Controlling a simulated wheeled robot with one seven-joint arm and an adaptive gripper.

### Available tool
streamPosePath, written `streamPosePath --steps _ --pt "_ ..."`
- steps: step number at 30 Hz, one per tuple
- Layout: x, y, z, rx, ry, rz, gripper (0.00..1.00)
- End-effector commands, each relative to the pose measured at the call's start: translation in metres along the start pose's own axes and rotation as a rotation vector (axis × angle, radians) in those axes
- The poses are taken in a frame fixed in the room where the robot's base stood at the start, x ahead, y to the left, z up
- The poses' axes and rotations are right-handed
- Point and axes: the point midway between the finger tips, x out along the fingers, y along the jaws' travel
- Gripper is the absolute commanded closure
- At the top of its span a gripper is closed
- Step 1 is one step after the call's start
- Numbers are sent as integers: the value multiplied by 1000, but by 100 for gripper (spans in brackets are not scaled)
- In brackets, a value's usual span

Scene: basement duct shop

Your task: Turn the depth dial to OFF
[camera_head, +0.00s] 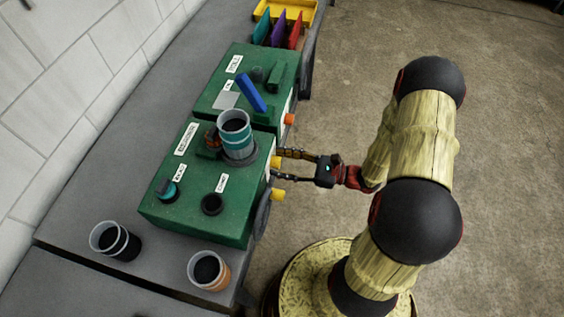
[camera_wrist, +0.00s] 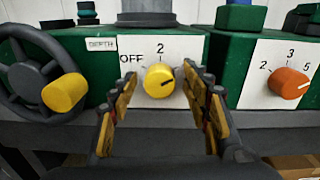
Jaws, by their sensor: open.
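The depth dial (camera_wrist: 158,80) is a yellow knob on a white plate on the front of a green machine, under a DEPTH label (camera_wrist: 102,44). The plate reads OFF at upper left and 2 at the top; the right finger covers its right side. The knob's dark mark points right and slightly up, away from OFF. In the head view the dial (camera_head: 276,162) shows at the machine's right face. My gripper (camera_wrist: 160,88) is open, one finger on each side of the dial. I cannot tell if they touch it. It also shows in the head view (camera_head: 281,165).
A handwheel (camera_wrist: 28,75) with a yellow knob (camera_wrist: 63,92) is left of the dial. An orange dial (camera_wrist: 289,83) is on the neighbouring machine to the right. Cups stand on the bench (camera_head: 75,205) and one on the machine (camera_head: 205,175). The floor (camera_head: 510,170) beyond my arm is clear.

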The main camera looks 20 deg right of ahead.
Motion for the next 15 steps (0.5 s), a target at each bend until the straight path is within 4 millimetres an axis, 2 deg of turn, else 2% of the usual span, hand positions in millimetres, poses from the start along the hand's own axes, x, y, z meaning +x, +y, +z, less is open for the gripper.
streamPosePath --steps 2,15 --pt "0 0 0 0 0 0 52" --pt "0 0 0 0 0 0 76"
